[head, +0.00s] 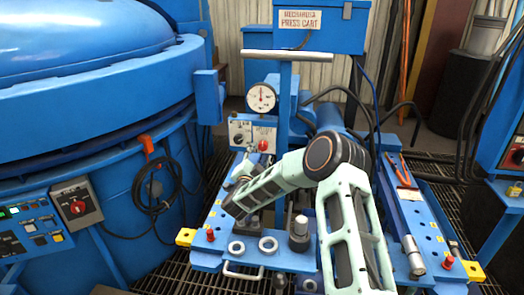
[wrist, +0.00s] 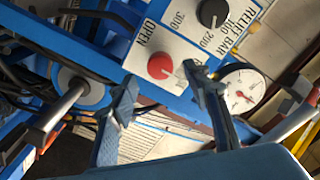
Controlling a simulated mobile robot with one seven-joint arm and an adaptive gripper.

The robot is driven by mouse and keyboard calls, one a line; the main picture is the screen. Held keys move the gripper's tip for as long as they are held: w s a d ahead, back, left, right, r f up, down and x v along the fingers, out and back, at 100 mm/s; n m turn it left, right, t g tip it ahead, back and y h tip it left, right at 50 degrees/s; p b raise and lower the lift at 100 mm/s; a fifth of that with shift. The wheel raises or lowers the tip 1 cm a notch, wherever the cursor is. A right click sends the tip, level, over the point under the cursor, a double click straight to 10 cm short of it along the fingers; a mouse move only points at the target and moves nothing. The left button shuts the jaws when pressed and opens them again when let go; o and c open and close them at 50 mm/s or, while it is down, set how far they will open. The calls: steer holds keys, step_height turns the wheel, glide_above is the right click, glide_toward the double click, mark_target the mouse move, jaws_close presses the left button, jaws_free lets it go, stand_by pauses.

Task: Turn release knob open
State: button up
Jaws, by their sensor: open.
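The red release knob (wrist: 160,66) sits on a white panel (wrist: 185,45) beside the printed word OPEN in the wrist view. It also shows in the head view (head: 263,146) at the lower right of the panel, below the round gauge. My gripper (wrist: 161,80) is open and empty, its two fingers pointing at the panel with the red knob in line with the gap between them. I cannot tell the exact distance, but no contact shows. In the head view my gripper is small and partly hidden by my arm.
A black knob (wrist: 212,13) marked RELIEF BAR is close to the red one, and a dial gauge (wrist: 243,88) is right of the fingers. The blue press cart (head: 210,262) carries metal rings and a cylinder. A large blue furnace (head: 95,95) stands left.

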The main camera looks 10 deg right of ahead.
mark_target(262, 147)
steer(key=shift+x, duration=2.2)
steer(key=shift+a, duration=0.1)
steer(key=c, duration=1.1)
